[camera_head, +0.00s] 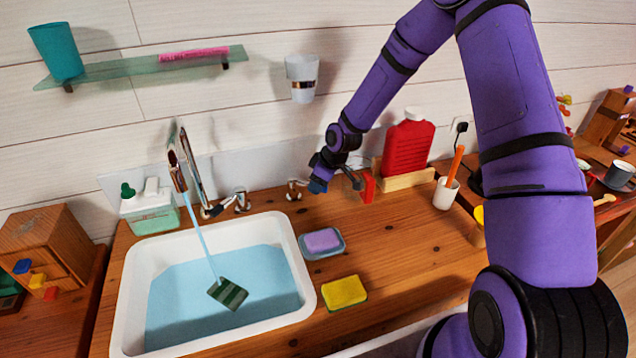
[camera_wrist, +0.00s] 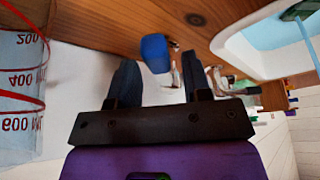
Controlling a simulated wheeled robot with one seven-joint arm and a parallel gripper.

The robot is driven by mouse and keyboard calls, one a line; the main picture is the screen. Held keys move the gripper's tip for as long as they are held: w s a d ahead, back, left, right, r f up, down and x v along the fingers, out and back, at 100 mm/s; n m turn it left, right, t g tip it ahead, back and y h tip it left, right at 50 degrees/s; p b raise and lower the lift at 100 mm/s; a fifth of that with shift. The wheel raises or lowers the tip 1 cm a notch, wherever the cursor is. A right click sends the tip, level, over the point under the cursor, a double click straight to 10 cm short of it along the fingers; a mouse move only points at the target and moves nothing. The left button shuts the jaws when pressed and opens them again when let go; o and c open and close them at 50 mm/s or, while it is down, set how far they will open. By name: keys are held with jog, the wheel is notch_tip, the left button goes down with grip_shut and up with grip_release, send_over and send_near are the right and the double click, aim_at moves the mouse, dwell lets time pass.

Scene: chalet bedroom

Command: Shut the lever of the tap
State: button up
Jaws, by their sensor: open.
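The chrome tap (camera_head: 190,165) stands behind the white sink (camera_head: 135,300), and a thin stream runs from it into the blue water. Small metal handles (camera_head: 240,200) sit at its base; which is the lever I cannot tell for sure. In the wrist view the tap's metal parts (camera_wrist: 222,84) are right of my fingers. A separate small metal fitting (camera_head: 293,190) is on the counter to the right. My gripper (camera_head: 318,183) is open above the counter, right of the tap and apart from it; its two dark fingers (camera_wrist: 160,80) have a gap between them. A blue object (camera_wrist: 155,53) shows beyond the gap.
A red bottle (camera_head: 407,145) stands close right of my gripper. A purple soap in a dish (camera_head: 323,243) and a yellow sponge (camera_head: 344,292) lie right of the sink. A green soap box (camera_head: 150,212) is left of the tap. A glass shelf (camera_head: 125,70) hangs above.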

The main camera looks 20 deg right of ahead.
jog(key=shift+f, duration=0.1)
grip_shut()
jog(key=shift+a, duration=0.15)
jog(key=shift+s+a+m+t+h, duration=0.3)
jog(key=shift+s+a+m+h, duration=0.35)
jog(key=shift+m, duration=0.75)
jog(key=shift+s+a+m+t+h, duration=0.15)
jog(key=shift+s+a+m, duration=0.1)
jog(key=shift+a+m, duration=0.3)
jog(key=shift+s+a+m+t+h, duration=0.1)
jog(key=shift+s+a+m+t, duration=0.2)
jog(key=shift+m, duration=0.35)
jog(key=shift+s+a+m+h, duration=0.1)
jog(key=shift+a+m+h, duration=0.3)
jog(key=shift+a+m, duration=0.5)
jog(key=shift+s+a+m+h, duration=0.1)
jog(key=shift+a+m+h, duration=0.2)
jog(key=shift+m, duration=0.45)
jog(key=shift+a+m+h, duration=0.2)
jog(key=shift+a+m, duration=0.15)
jog(key=shift+m, duration=0.4)
